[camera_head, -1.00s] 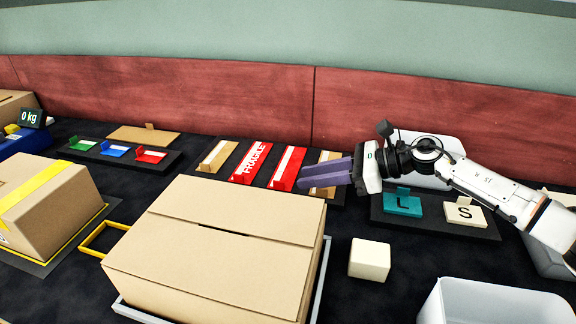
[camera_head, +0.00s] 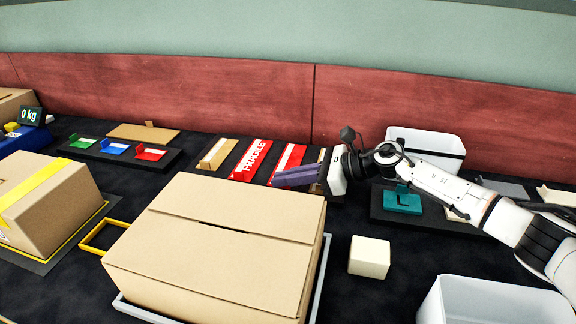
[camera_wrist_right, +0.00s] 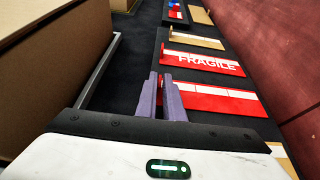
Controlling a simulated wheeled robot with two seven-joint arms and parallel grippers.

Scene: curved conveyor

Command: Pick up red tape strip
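The red tape strip (camera_head: 291,158), with a white band and a raised tab, lies on a dark holder beside the red FRAGILE strip (camera_head: 251,160). In the right wrist view the red strip (camera_wrist_right: 225,104) is just right of my fingers, and the FRAGILE strip (camera_wrist_right: 200,61) is farther ahead. My right gripper (camera_head: 277,179) has purple fingers that cover the near end of the red strip in the head view. Contact with the strip cannot be seen. My left gripper is out of view.
A large cardboard box (camera_head: 215,250) stands close in front of the strips. A tan strip (camera_head: 217,153) lies left of FRAGILE. A teal L piece (camera_head: 402,201), a white cube (camera_head: 369,257) and white bins (camera_head: 490,303) are to the right. A red wall (camera_head: 200,100) runs behind.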

